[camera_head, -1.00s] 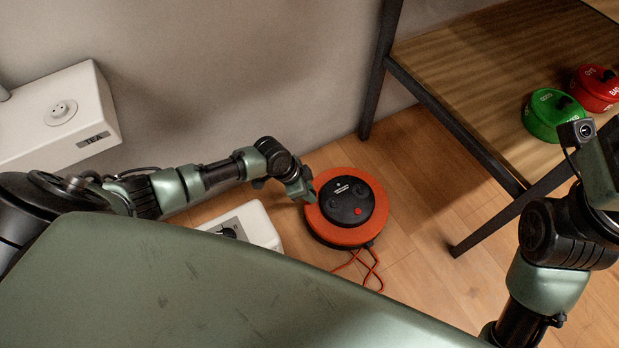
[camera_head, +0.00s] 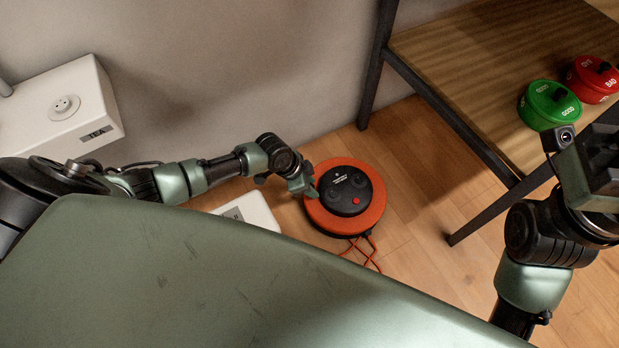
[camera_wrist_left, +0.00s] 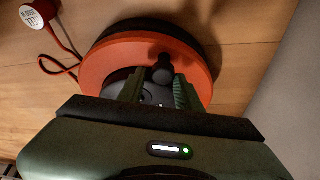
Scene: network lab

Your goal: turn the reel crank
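The cable reel (camera_head: 369,218) is an orange disc with a black hub (camera_head: 347,191) and a red button, lying on the wooden floor. My left gripper (camera_head: 310,191) is at the reel's left edge, low over it. In the left wrist view the fingers of the left gripper (camera_wrist_left: 158,82) stand apart over the reel (camera_wrist_left: 101,66), with a dark crank knob (camera_wrist_left: 162,74) between their tips. A narrow gap shows at the left finger; contact with the right finger is unclear. The gripper hides the knob in the head view. My right gripper's fingers are not visible; its arm is at the right edge.
A white box (camera_head: 248,211) is left of the reel. A white wall box (camera_head: 75,120) is at the left. A red cord (camera_head: 362,250) trails from the reel.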

